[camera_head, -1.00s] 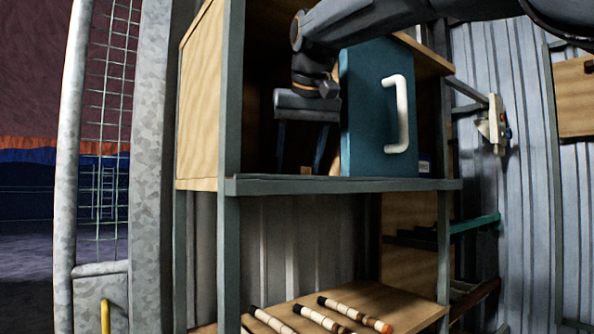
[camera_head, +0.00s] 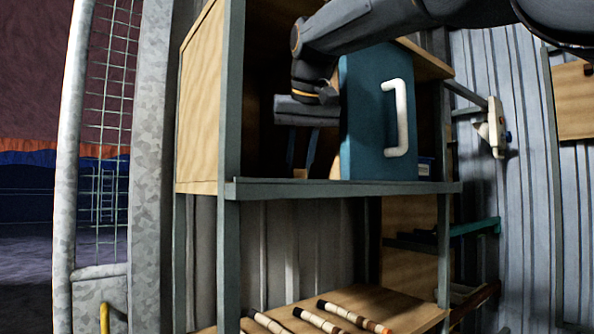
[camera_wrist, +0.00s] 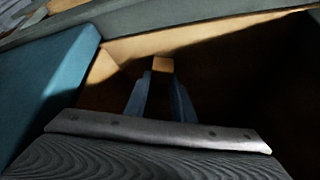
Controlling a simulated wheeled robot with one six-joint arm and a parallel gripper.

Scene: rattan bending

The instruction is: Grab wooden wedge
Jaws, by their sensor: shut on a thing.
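The wooden wedge shows in the wrist view as a small light-brown block (camera_wrist: 162,64) between the tips of my gripper (camera_wrist: 160,78). The two blue-grey fingers are shut on its sides. In the head view my gripper (camera_head: 301,165) reaches down inside the upper shelf bay, left of the blue door. The fingertips are in shadow just above the shelf. I cannot tell whether the wedge touches the shelf.
The blue door (camera_head: 364,115) with a white handle (camera_head: 397,117) stands close to the right of my gripper. The shelf's front edge (camera_head: 345,188) runs below. Striped rods (camera_head: 322,321) lie on the lower board. A small blue box (camera_head: 425,166) sits right of the door.

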